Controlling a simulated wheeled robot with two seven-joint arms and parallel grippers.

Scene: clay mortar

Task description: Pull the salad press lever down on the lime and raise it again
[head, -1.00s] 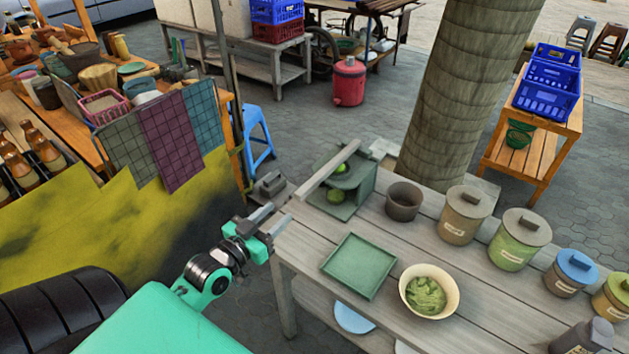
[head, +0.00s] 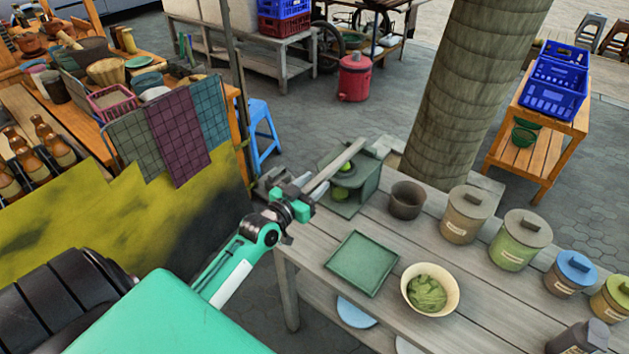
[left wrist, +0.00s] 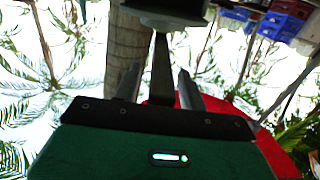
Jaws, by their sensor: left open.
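The salad press (head: 368,188) is a green-grey box-shaped frame at the table's far left corner. Its long grey lever (head: 340,163) slants up and to the right across its top. A lime (head: 345,167) shows in the press below the lever, and another green piece (head: 341,193) shows lower down. My left gripper (head: 312,188) is open at the lever's near left end. In the left wrist view the lever (left wrist: 160,72) lies between the two spread fingers, with gaps on both sides. My right gripper is not in view.
A dark cup (head: 406,200) stands right of the press. A green tray (head: 362,263), a bowl of greens (head: 430,290) and several lidded jars (head: 515,240) share the table (head: 480,290). A tree trunk (head: 465,90) rises behind. A cloth-hung stall (head: 178,135) stands left.

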